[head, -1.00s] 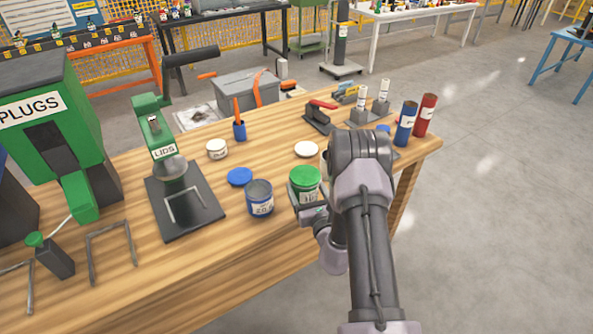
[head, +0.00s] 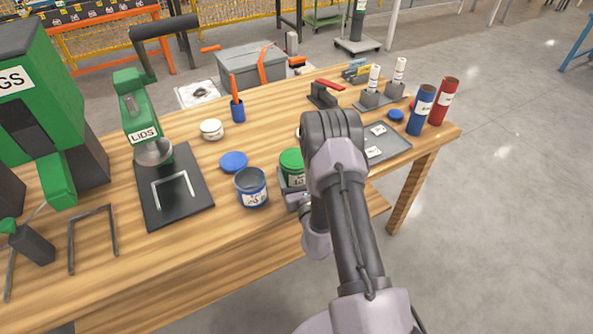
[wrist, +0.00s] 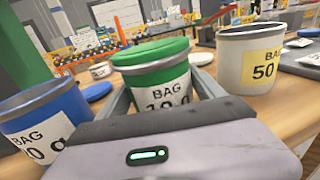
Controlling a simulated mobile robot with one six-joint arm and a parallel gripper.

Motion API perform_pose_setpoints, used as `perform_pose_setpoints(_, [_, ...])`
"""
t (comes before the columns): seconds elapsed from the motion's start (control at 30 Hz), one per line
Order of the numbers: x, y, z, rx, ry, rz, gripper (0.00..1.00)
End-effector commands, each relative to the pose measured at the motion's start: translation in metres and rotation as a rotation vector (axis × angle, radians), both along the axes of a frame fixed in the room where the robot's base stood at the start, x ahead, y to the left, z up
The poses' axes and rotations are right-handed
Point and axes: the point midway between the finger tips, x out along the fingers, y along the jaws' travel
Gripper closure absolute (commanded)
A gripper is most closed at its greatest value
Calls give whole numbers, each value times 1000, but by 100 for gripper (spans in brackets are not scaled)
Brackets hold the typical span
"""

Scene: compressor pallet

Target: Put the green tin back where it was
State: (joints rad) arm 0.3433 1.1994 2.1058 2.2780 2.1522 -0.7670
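The green tin (head: 292,166) has a green lid on and a white label. It is upright near the front edge of the wooden bench, just right of the open blue tin (head: 251,187). In the wrist view the green tin (wrist: 158,75) is between the fingers of my gripper (wrist: 163,95), which lie against both its sides. Its lower part is hidden by my gripper, so I cannot tell whether it touches the bench. The blue tin also shows at left in the wrist view (wrist: 45,120). In the head view my arm hides much of my gripper (head: 294,190).
A pale tin with a yellow label (wrist: 255,60) stands close on the right. A blue lid (head: 234,162) lies behind the blue tin. The lid press (head: 175,195) stands at left. A grey tray (head: 385,147) and blue and red cylinders (head: 420,112) are at right.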

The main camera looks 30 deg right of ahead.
Motion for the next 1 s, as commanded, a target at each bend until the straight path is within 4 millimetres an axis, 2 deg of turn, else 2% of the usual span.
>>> perform_pose_setpoints(0.03, [0, 0, 0, 0, 0, 0, 11])
perform_pose_setpoints(0.1, [0, 0, 1, 0, 0, 0, 3])
perform_pose_setpoints(0.47, [-2, 1, 5, 0, 1, 1, 3])
perform_pose_setpoints(0.57, [-19, 4, 4, 0, 2, 1, 3])
perform_pose_setpoints(0.83, [-92, 21, -1, 8, 7, -2, 3])
perform_pose_setpoints(0.9, [-97, 22, -7, 1, 0, 0, 3])
perform_pose_setpoints(1.0, [-107, 24, -5, 0, 0, 1, 3])
